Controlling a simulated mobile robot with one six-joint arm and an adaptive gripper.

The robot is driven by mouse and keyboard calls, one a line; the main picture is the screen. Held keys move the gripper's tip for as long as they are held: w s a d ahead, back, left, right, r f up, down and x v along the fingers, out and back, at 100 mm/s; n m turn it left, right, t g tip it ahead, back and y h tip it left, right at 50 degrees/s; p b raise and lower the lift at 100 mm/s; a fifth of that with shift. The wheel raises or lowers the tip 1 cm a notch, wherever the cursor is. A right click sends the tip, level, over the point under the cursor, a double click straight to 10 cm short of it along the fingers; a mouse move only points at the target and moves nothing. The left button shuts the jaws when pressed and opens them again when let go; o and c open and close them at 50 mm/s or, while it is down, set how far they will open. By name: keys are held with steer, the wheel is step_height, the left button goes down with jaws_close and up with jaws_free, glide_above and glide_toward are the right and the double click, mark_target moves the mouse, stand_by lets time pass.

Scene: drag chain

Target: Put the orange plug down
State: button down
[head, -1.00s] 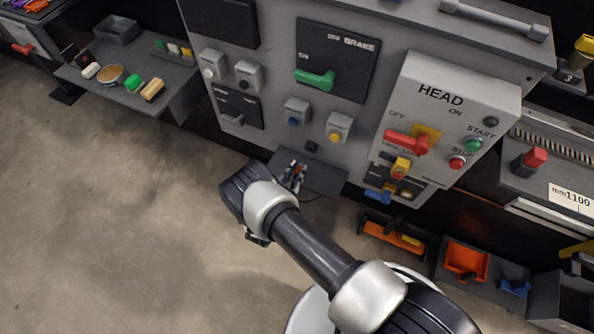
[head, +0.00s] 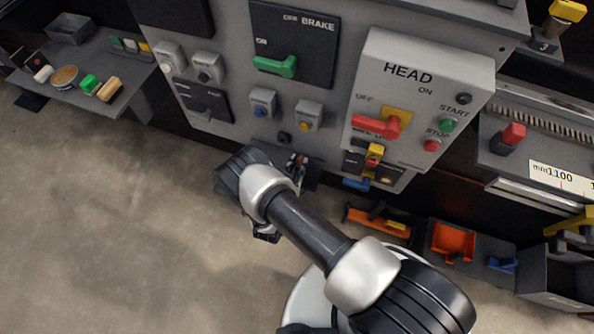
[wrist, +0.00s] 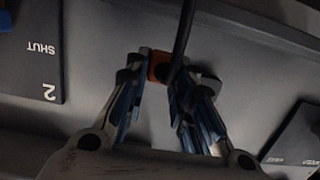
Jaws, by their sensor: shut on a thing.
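The orange plug (wrist: 158,68) sits between the tips of my gripper (wrist: 163,78) in the wrist view, and the gripper is shut on it. A black cable (wrist: 186,28) runs up from beside the plug. The fingers and palm hide part of the plug. In the head view my gripper (head: 298,170) shows only partly behind my arm, low in front of the grey machine panel (head: 225,112). The plug is too small and covered there to make out clearly.
A plate marked "2 SHUT" (wrist: 30,48) lies left in the wrist view. The HEAD box (head: 420,100) with its red handle juts out right of my gripper. The floor (head: 110,230) at left is clear.

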step_height(320, 180, down, 3)
steer(key=shift+f+b, duration=0.15)
steer(key=shift+b, duration=0.55)
